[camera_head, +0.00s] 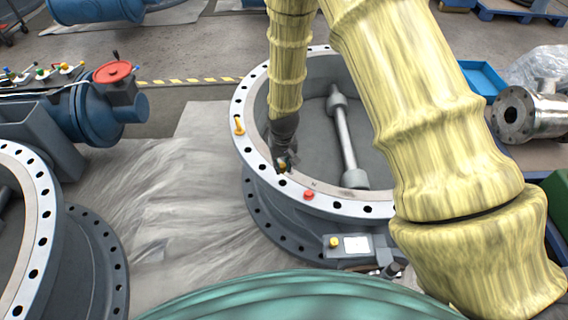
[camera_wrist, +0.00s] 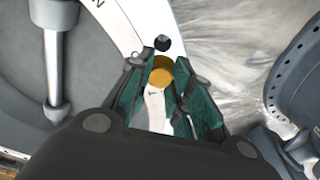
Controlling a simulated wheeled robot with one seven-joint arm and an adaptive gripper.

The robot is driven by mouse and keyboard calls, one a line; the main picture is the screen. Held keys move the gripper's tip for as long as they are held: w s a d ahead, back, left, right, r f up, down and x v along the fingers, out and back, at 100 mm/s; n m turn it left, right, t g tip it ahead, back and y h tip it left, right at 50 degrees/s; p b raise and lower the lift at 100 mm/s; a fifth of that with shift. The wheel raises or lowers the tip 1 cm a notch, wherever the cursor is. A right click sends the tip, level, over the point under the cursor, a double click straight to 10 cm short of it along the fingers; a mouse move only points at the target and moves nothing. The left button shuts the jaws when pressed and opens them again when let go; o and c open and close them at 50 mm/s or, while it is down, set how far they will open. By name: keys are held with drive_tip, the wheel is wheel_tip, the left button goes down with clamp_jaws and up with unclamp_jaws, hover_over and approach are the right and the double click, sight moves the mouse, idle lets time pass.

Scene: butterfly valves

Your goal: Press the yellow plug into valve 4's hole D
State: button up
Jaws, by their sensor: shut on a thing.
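The large grey valve (camera_head: 262,172) has a pale flange ring with dark bolt holes. My gripper (camera_head: 284,162) is over the ring's near-left part, fingers pointing down. In the wrist view my gripper (camera_wrist: 162,72) is shut on a yellow plug (camera_wrist: 161,77), with a finger on each side. The plug also shows small in the head view (camera_head: 282,168). A dark open hole (camera_wrist: 163,43) lies just beyond the plug on the white ring. I cannot tell whether the plug's lower end is above the ring or in a hole. No hole letter D is readable.
A rod (camera_head: 343,135) crosses the valve's bore. Another flanged valve (camera_head: 38,205) stands left. Pale sheeting covers the floor between.

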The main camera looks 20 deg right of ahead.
drive_tip(key=b, duration=0.4)
hover_over(283, 178)
drive_tip(key=s, duration=0.2)
drive_tip(key=shift+a+f, duration=0.2)
drive_tip(key=shift+f, duration=1.2)
drive_tip(key=shift+a+f, duration=0.15)
drive_tip(key=shift+f, duration=1.25)
drive_tip(key=shift+p, duration=0.4)
drive_tip(key=shift+f, duration=1.25)
drive_tip(key=o, duration=0.8)
drive_tip(key=shift+o, duration=0.2)
drive_tip(key=o, duration=0.5)
